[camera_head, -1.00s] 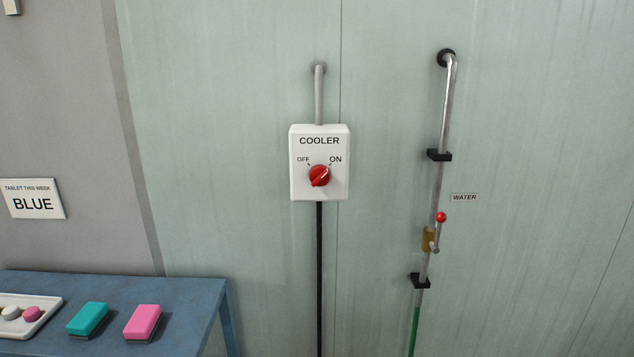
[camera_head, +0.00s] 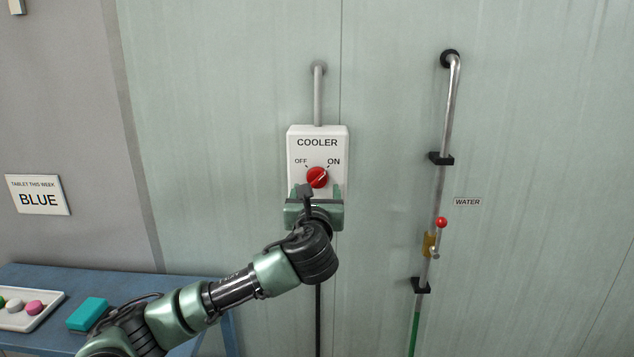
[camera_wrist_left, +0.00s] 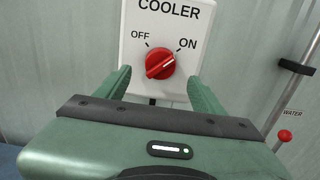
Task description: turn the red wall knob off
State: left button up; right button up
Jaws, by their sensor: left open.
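The red knob (camera_head: 317,177) sits on a white wall box (camera_head: 318,146) labelled COOLER, with OFF at upper left and ON at upper right. Its white pointer line is turned toward ON. The knob also shows in the left wrist view (camera_wrist_left: 160,64). My left gripper (camera_head: 318,190) is open and empty in front of the lower part of the box. In the left wrist view its two fingers (camera_wrist_left: 158,84) stand left and right, just below the knob and apart from it. My right gripper is not in view.
A water pipe (camera_head: 447,105) with a red-tipped valve (camera_head: 441,222) runs down the wall to the right. A blue table (camera_head: 130,277) at lower left bears a tray (camera_head: 62,294) and a teal block (camera_head: 88,314). The wall between box and pipe is clear.

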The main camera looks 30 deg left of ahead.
aim_at(317, 183)
pick_arm(q)
jog(key=shift+p+x, duration=0.6)
jog(key=shift+x, duration=2.2)
jog(key=shift+f, duration=0.1)
jog(key=c, duration=1.4)
